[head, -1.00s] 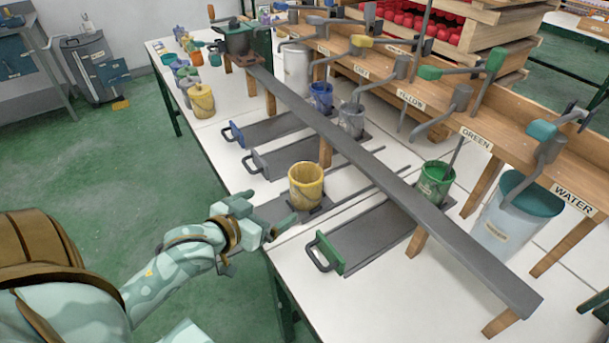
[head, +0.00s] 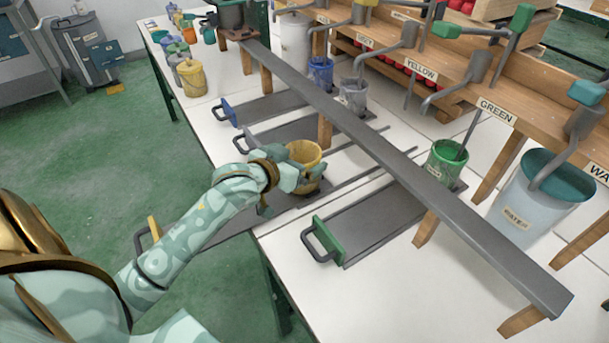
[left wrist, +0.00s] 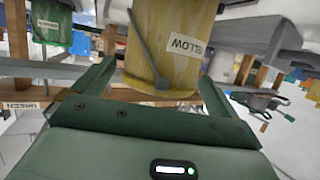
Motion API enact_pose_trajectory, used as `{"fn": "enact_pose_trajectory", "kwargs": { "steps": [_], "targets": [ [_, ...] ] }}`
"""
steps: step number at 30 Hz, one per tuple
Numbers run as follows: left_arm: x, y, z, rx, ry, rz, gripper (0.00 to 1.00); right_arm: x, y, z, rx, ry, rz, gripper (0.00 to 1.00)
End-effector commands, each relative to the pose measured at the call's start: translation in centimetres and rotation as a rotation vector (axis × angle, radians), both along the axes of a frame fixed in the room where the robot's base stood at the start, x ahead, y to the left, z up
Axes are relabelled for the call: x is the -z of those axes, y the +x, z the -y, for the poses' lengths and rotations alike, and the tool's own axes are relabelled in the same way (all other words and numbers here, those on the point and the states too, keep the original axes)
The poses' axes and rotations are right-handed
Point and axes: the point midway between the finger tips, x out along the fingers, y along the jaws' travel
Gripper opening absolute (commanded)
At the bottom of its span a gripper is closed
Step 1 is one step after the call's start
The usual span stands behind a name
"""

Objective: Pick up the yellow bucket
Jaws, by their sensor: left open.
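The yellow bucket (head: 306,154) stands upright on a dark grey slide (head: 226,228) with a yellow handle, left of the long grey rail. My left gripper (head: 303,178) is at the bucket's near side, low on its wall, and the hand hides part of it. In the left wrist view the bucket (left wrist: 160,38) stands between the two fingers of my left gripper (left wrist: 160,72), with its label partly showing. The fingers are open, with a gap visible on the right; contact on the left is unclear. My right gripper is not in view.
The grey rail (head: 400,170) runs close beyond the bucket. A green bucket (head: 446,160) stands on its slide to the right. Blue (head: 320,73) and grey (head: 352,95) buckets stand farther back. Another yellow bucket (head: 191,78) is among several at the table's far left.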

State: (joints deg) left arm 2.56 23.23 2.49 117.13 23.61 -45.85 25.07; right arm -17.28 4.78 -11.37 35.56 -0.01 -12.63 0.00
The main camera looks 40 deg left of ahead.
Motion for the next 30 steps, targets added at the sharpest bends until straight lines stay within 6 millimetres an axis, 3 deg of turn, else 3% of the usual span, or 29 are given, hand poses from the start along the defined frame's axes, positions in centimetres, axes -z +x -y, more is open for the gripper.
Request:
{"fn": "enact_pose_trajectory", "kwargs": {
  "steps": [1, 4, 11, 14, 20, 30],
  "targets": [
    [0.9, 0.8, 0.0, 0.000, 0.000, -0.003, 0.98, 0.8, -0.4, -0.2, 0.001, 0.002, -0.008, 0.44],
    [1.0, 1.7, 0.0, 0.000, 0.000, -0.002, 0.98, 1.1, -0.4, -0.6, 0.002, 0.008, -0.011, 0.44],
    [0.7, 1.9, 0.0, 0.000, 0.001, -0.001, 0.98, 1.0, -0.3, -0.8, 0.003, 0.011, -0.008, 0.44],
    [0.7, 1.9, 0.0, 0.000, 0.001, -0.001, 0.75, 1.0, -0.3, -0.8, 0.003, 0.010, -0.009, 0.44],
    [0.8, 1.9, 0.0, 0.000, 0.000, -0.001, 0.21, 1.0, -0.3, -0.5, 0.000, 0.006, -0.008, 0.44],
    [0.0, 1.9, 0.0, 0.000, 0.000, 0.003, 0.21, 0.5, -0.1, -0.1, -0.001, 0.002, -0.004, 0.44]
  ]
}}
